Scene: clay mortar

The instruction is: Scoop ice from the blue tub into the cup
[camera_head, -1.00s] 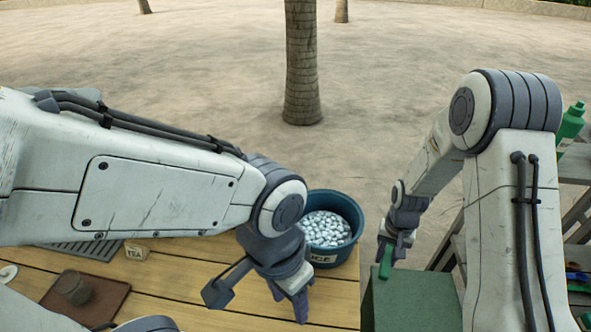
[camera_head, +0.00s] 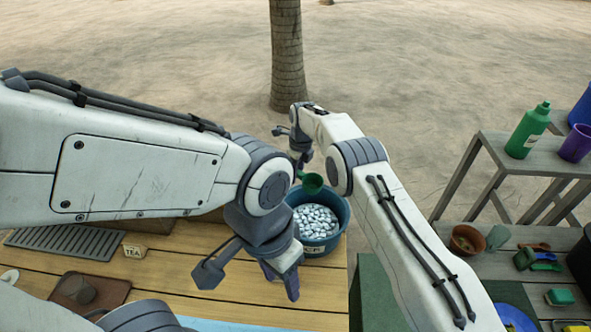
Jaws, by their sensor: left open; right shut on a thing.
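The blue tub (camera_head: 339,241), full of pale ice pieces (camera_head: 316,222), stands at the far right of the wooden table. My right gripper (camera_head: 300,163) is shut on a green scoop (camera_head: 312,183), whose bowl hangs over the tub's back rim, seemingly above the ice. My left gripper (camera_head: 249,279) is open and empty over the table, in front of and left of the tub. A small dark brown cup (camera_head: 80,290) sits on a brown tray (camera_head: 108,287) at the left, partly hidden by my arm.
A slatted grey drip tray (camera_head: 66,242) and a small "TEA" sign (camera_head: 134,251) lie behind the brown tray. Right of the table, a grey shelf holds a green bottle (camera_head: 528,131), a purple cup (camera_head: 576,144), a brown pot (camera_head: 466,240) and small tools.

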